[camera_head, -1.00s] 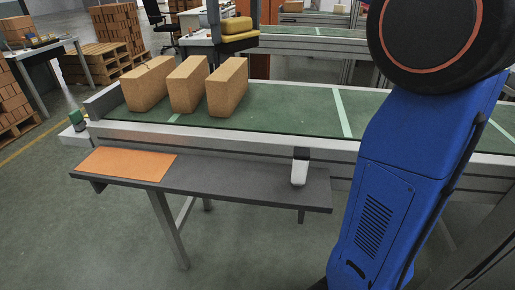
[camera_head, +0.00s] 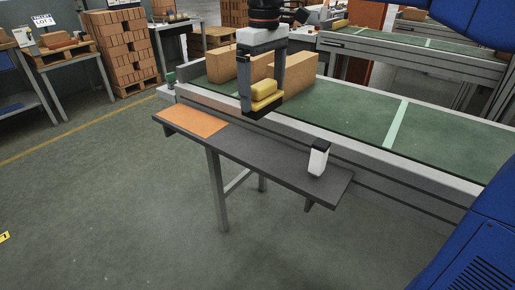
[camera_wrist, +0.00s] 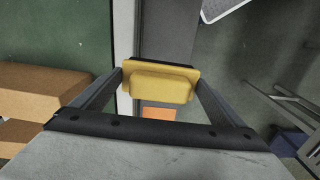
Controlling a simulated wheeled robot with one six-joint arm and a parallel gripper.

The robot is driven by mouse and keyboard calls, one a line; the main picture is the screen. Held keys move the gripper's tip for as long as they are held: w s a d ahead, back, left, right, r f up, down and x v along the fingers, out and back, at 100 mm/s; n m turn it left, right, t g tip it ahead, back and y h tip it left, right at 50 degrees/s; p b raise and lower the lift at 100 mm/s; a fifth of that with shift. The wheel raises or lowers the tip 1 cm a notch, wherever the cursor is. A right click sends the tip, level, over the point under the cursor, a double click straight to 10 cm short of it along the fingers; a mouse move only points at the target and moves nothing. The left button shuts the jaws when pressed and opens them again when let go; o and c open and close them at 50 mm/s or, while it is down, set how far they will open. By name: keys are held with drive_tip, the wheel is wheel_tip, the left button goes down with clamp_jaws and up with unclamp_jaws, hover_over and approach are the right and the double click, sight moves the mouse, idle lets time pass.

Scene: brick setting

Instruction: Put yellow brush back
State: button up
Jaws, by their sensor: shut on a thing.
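The yellow brush (camera_head: 264,92) is held in my gripper (camera_head: 262,104), which is shut on it. In the head view the brush hangs in front of the bricks on the conveyor, near its front edge. In the wrist view the yellow brush (camera_wrist: 160,82) spans between the two fingers of my gripper (camera_wrist: 160,80). An orange mat (camera_head: 190,122) lies on the left end of the dark narrow shelf (camera_head: 262,160). The orange mat also shows in the wrist view (camera_wrist: 158,113), partly hidden below the brush.
Several tan bricks (camera_head: 298,75) stand on the green conveyor (camera_head: 350,113), partly hidden behind my gripper. A white bottle with a dark top (camera_head: 318,158) stands on the shelf's right end. The middle of the shelf is clear.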

drive_tip(key=shift+s+a+f, duration=0.45)
drive_tip(key=shift+a+f, duration=0.25)
wheel_tip(320, 180, down, 10)
drive_tip(key=shift+r, duration=0.1)
drive_tip(key=shift+f, duration=0.2)
drive_tip(key=o, duration=1.1)
drive_tip(key=shift+r, duration=0.15)
wheel_tip(320, 180, up, 12)
drive_tip(key=shift+r, duration=0.1)
